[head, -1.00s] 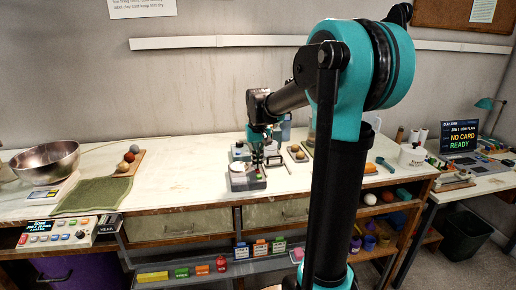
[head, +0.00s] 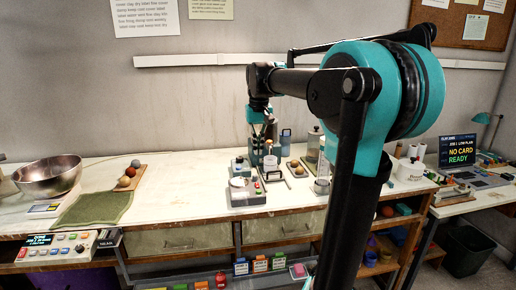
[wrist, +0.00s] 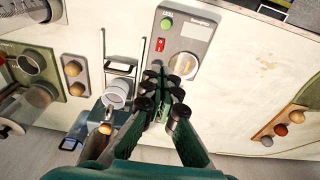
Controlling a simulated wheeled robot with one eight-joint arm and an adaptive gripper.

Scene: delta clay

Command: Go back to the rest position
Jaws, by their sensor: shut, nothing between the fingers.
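My gripper (head: 262,138) points down above the workbench (head: 180,185), at the end of my raised arm. It is shut and empty. In the wrist view its black-padded fingertips (wrist: 163,92) sit close together, over the bench beside a grey test unit. The grey unit (head: 248,198), with a round dial, a red switch and a green button, stands near the bench's front edge. It also shows in the wrist view (wrist: 201,30). Nothing touches the gripper that I can see.
Behind the unit stand a clear-sided cylinder (head: 314,146) and a small board with balls (head: 297,168). A steel bowl (head: 48,176) and a green cloth (head: 93,209) lie to the left. The bench between cloth and unit is clear.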

